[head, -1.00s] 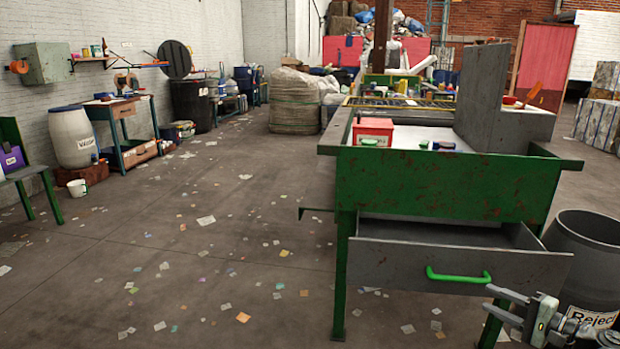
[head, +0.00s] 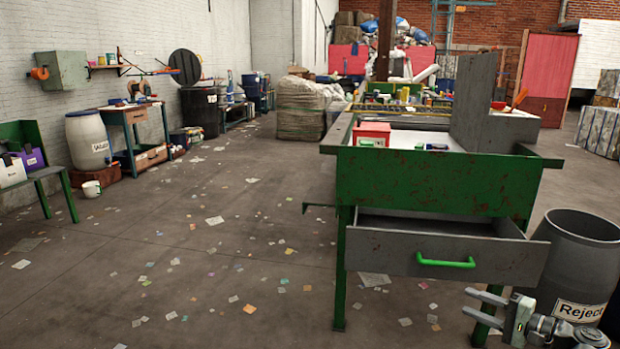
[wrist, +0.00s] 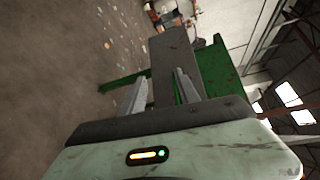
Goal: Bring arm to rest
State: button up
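My gripper (head: 478,306) is at the lower right of the head view, in front of the green sorting bench (head: 430,182) and below its pulled-out drawer (head: 450,252). Its two fingers are spread apart with nothing between them. In the wrist view, the fingers (wrist: 162,90) also stand apart and empty, pointing toward the bench (wrist: 215,72), which looks tilted there. The drawer has a bright green handle (head: 446,263).
A grey reject bin (head: 580,258) stands right beside my arm. A red box (head: 373,133) and small items lie on the bench top. A white barrel (head: 88,140) and workbench stand at left. The floor at left is open, strewn with paper scraps.

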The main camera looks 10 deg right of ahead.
jog(key=w+a+f+n+g+y, duration=0.1)
jog(key=w+a+f+n+g, duration=0.15)
jog(key=a, duration=0.75)
jog(key=w+a+f+n+g, duration=0.2)
jog(key=a+f+g, duration=0.1)
jog(key=a, duration=0.7)
jog(key=w+a+f+n+g+y, duration=0.1)
jog(key=w+a+f+n+g, duration=0.15)
jog(key=a, duration=0.75)
jog(key=s+a+f+n+g+h, duration=0.5)
jog(key=s+a+f+h, duration=0.15)
jog(key=a+f, duration=0.35)
jog(key=d+h+p, duration=0.2)
jog(key=d+h, duration=0.3)
jog(key=d, duration=0.4)
notch_tip(320, 180, up, 35)
jog(key=p, duration=3.5)
jog(key=shift+n, duration=0.4)
